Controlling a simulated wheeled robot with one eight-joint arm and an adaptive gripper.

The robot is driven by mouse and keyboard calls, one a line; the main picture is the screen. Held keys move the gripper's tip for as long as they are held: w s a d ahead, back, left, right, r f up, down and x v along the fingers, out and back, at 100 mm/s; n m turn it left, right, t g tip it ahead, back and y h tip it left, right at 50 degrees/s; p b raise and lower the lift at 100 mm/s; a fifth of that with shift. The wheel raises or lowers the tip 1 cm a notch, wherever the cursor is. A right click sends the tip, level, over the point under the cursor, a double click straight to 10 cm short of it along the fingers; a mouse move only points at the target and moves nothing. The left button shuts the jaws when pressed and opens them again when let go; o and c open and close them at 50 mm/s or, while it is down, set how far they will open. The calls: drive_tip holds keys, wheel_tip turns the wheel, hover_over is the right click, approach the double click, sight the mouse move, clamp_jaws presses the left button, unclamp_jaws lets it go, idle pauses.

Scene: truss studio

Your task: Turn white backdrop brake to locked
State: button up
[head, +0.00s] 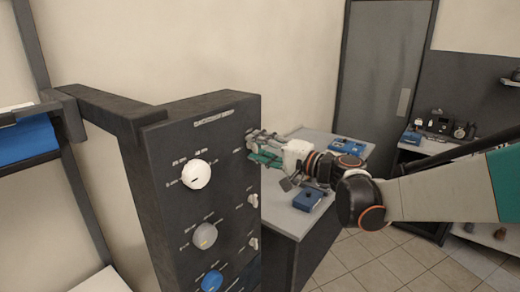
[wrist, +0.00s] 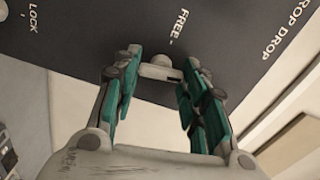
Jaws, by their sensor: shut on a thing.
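A dark upright control panel (head: 218,150) stands at the centre-left of the head view. My gripper (head: 258,148) reaches its right side at the top, at the level of the white dial. In the wrist view, my gripper (wrist: 156,82) has its teal fingers either side of a small white brake handle (wrist: 160,69) and is shut on it. The handle sits by the printed word FREE (wrist: 180,24). The word LOCK (wrist: 34,18) is at the far left. In the head view the fingers hide the handle.
The panel also bears a white dial (head: 196,174), a grey dial (head: 205,236), a blue dial (head: 212,281) and smaller white handles (head: 253,243) below my gripper. A grey table (head: 318,229) with blue boxes stands behind. Tiled floor (head: 360,262) is open at the right.

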drive_tip(key=shift+f+m, duration=0.1)
drive_tip(key=shift+m, duration=0.7)
drive_tip(key=o, duration=1.1)
drive_tip(key=shift+c, duration=0.2)
drive_tip(key=shift+d, duration=0.1)
drive_tip(key=v, duration=1.2)
